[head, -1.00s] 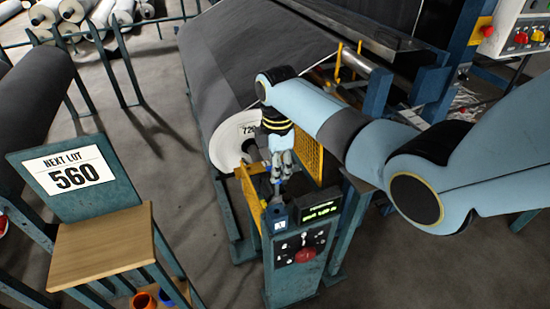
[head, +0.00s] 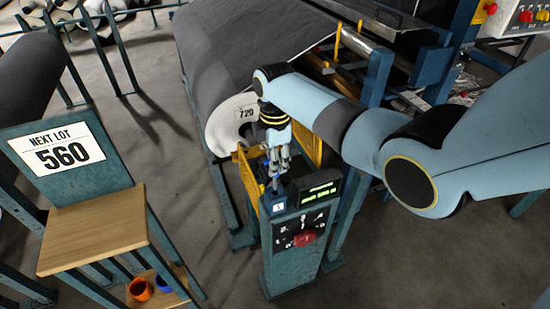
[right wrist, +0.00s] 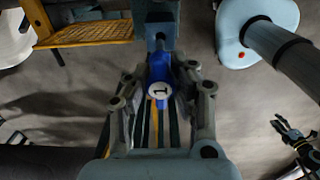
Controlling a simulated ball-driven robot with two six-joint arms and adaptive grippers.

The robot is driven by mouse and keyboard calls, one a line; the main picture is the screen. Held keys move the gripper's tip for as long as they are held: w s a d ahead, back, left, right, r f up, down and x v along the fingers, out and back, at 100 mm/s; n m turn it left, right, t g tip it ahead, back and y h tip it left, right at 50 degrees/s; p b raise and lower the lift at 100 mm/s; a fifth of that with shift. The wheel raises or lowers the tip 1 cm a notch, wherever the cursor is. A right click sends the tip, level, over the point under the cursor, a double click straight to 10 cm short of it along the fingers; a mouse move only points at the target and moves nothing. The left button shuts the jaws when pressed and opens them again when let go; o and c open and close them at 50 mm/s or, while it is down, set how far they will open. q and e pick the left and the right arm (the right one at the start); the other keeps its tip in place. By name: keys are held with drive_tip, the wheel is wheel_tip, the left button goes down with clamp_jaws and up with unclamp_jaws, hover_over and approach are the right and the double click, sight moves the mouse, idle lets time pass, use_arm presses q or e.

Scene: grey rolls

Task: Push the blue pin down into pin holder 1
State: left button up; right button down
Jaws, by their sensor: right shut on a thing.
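My right gripper (head: 278,165) is low over the console at the end of the grey roll. It is shut on the blue pin (right wrist: 160,72), whose white round end marked 1 shows between the fingers in the right wrist view. Pin holder 1 (head: 279,206) is a small blue block with a white label on the console's left top, just below the fingers. How deep the pin sits in the holder cannot be told; the fingers hide much of it. My left gripper (right wrist: 284,128) shows small at the right of the wrist view, its fingers apart and empty.
The console (head: 295,240) carries a lit green display (head: 319,191) and a red button (head: 305,238). Yellow mesh guards (head: 248,178) stand close beside the gripper. A wooden-topped stand (head: 95,230) with orange and blue cups is at left. Open floor lies between.

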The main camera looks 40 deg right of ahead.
sight(275, 188)
drive_tip(key=shift+f, duration=0.2)
idle(0.6)
drive_tip(key=shift+f, duration=0.15)
drive_tip(key=shift+f+b, duration=2.5)
drive_tip(key=shift+f, duration=1.05)
drive_tip(key=c, duration=1)
unclamp_jaws()
drive_tip(key=shift+c, duration=0.2)
wheel_tip(275, 188, up, 12)
drive_tip(key=shift+r, duration=0.1)
